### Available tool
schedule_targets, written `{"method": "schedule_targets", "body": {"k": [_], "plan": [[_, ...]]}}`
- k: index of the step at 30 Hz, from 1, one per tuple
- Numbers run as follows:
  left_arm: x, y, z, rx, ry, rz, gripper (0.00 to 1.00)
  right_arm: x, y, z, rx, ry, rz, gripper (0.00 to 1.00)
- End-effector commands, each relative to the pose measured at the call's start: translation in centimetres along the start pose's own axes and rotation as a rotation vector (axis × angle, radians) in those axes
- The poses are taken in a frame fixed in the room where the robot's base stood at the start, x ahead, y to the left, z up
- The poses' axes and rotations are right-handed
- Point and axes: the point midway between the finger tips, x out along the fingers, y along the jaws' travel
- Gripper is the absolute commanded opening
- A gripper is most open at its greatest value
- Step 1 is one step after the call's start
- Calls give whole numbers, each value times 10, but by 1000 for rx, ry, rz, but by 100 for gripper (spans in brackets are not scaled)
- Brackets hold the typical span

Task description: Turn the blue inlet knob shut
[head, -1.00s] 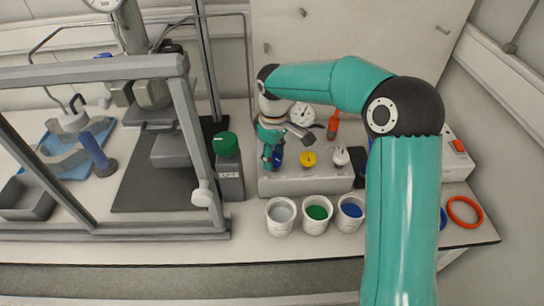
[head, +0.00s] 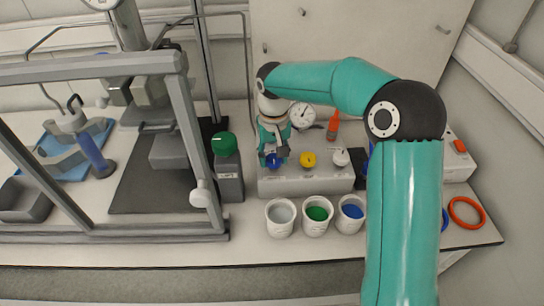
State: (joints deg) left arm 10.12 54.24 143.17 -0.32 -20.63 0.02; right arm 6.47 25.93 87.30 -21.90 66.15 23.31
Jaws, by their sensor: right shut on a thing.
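The blue inlet knob (head: 273,161) is on the front left of the grey valve block (head: 310,184), left of a yellow knob (head: 308,159) and a white knob (head: 341,157). My right gripper (head: 273,152) comes down over the blue knob and is shut on it. Its fingers cover part of the knob, so the knob's exact angle is hard to read. My left gripper is not in view.
Three white cups, with grey (head: 280,216), green (head: 317,213) and blue (head: 351,211) contents, stand before the block. A round gauge (head: 302,115) stands behind. A grey frame (head: 190,130) fills the left.

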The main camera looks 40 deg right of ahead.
Motion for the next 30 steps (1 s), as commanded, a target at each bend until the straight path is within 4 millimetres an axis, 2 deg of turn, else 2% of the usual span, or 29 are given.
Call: {"method": "schedule_targets", "body": {"k": [17,18,22,30], "plan": [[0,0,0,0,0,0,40,-4,-1,-4,45,16,-5,10],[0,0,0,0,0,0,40,-4,-1,-4,45,16,-5,47],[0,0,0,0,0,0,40,-3,-1,-3,44,12,-4,68],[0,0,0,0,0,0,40,-1,-1,-1,42,5,-2,70]]}}
